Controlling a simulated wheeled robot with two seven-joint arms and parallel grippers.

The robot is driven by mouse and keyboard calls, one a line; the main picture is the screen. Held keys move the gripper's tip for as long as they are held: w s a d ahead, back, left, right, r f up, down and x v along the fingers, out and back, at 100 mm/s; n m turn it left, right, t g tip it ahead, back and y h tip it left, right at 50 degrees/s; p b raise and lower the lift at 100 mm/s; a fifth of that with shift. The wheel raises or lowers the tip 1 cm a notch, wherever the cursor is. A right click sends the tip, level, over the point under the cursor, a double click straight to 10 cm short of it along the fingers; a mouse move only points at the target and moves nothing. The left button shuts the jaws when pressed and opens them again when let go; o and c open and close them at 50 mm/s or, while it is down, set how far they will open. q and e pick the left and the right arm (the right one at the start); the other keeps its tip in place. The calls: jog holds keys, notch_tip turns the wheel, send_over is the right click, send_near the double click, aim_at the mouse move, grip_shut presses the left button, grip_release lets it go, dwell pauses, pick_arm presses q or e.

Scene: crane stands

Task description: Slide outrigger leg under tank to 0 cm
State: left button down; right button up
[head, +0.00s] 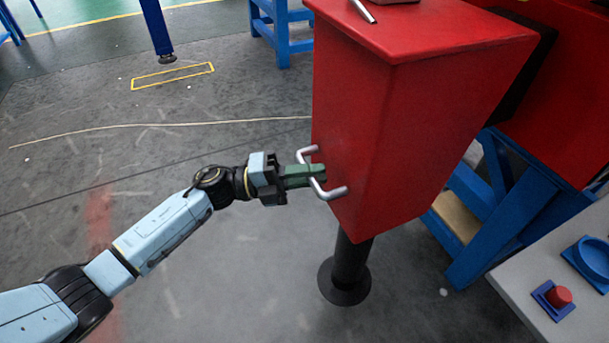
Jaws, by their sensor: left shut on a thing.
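The outrigger leg is a red box-shaped beam (400,130) that stands out toward me in the middle of the head view. A black jack post (352,262) with a round foot (344,285) is under its near end. A grey bar handle (330,192) sits on the beam's left end face. My left gripper (308,175) is shut on this handle, its green fingers around the bar, with my arm reaching in from the lower left. A larger red body (560,110) is at the right; I cannot tell how far the beam goes into it. My right gripper is not in view.
A blue stand (500,200) with a wooden step is right of the beam. A pale panel (595,300) with a red button (558,296) is at the lower right. A yellow floor rectangle (172,76) lies at the upper left. The grey floor left of the beam is clear.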

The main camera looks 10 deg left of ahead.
pick_arm(q)
jog(key=c, duration=1.4)
grip_release()
jog(key=shift+w+d, duration=0.15)
jog(key=shift+d, duration=0.1)
jog(key=shift+o, duration=0.2)
jog(key=shift+a, duration=0.1)
jog(key=v, duration=1.3)
jog(key=shift+a, duration=0.15)
